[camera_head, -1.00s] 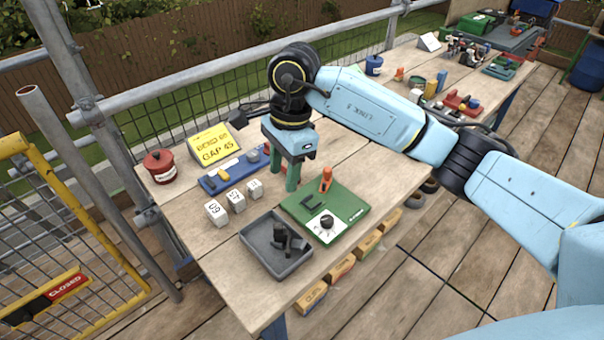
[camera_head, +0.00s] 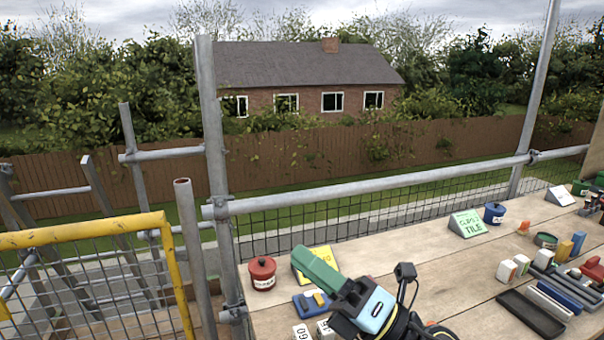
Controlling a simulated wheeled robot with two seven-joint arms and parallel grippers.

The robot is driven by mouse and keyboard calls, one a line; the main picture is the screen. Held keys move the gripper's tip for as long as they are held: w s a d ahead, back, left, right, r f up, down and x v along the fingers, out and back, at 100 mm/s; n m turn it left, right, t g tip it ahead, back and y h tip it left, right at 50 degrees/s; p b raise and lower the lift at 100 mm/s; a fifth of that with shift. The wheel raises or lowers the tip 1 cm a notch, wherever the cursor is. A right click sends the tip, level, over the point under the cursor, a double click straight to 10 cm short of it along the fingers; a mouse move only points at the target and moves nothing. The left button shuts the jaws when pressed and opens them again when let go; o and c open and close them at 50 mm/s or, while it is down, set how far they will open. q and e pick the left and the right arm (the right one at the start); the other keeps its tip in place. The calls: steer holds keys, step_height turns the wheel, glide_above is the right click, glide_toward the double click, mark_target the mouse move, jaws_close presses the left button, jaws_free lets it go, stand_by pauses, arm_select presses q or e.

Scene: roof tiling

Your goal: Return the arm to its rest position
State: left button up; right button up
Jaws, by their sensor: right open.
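My right gripper (camera_head: 308,263) is at the lower middle of the head view, over the wooden bench. Its green fingers point up and to the left, and the light blue body (camera_head: 374,308) is behind them. It is open, and nothing shows held in it. It hides part of a yellow sign (camera_head: 324,254) and sits above a blue tray (camera_head: 308,304) from this angle. The rest of the right arm is cut off by the bottom edge. My left gripper is not in view.
A red pot (camera_head: 262,272) stands left of the gripper. White numbered blocks (camera_head: 302,332) are at the bottom edge. A green sign (camera_head: 469,223), a blue pot (camera_head: 494,213) and several small items stand to the right. A scaffold rail (camera_head: 370,193) runs behind the bench.

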steer(key=w+d+f+m+t+h, duration=0.25)
steer(key=d+m+t+h, duration=0.55)
steer(key=m, duration=0.6)
steer(key=s+d+f+m+g+h, duration=0.2)
steer(key=d+f+m+h, duration=0.3)
steer(key=f+m+h, duration=0.25)
steer(key=s+d+f+m+g+h, duration=0.1)
steer(key=d+f+m+g+h, duration=0.1)
steer(key=d+f+m+h, duration=0.5)
steer(key=s+f+m+g+y, duration=0.1)
steer(key=s+f+m+g, duration=0.4)
steer(key=s+f, duration=0.4)
steer(key=s+f+m+g+y, duration=0.1)
steer(key=s+f+m+g, duration=0.1)
steer(key=s+f+g, duration=0.75)
steer(key=s+f+t, duration=0.1)
steer(key=s+f, duration=0.1)
steer(key=f, duration=0.8)
steer(key=s+f+t, duration=0.1)
steer(key=s+f, duration=0.1)
steer(key=f, duration=0.9)
steer(key=s+d+f, duration=0.2)
steer(key=s+f, duration=0.5)
steer(key=s, duration=0.1)
steer(key=s+d+f+g, duration=0.1)
steer(key=s+f, duration=0.7)
steer(key=shift+d, duration=0.35)
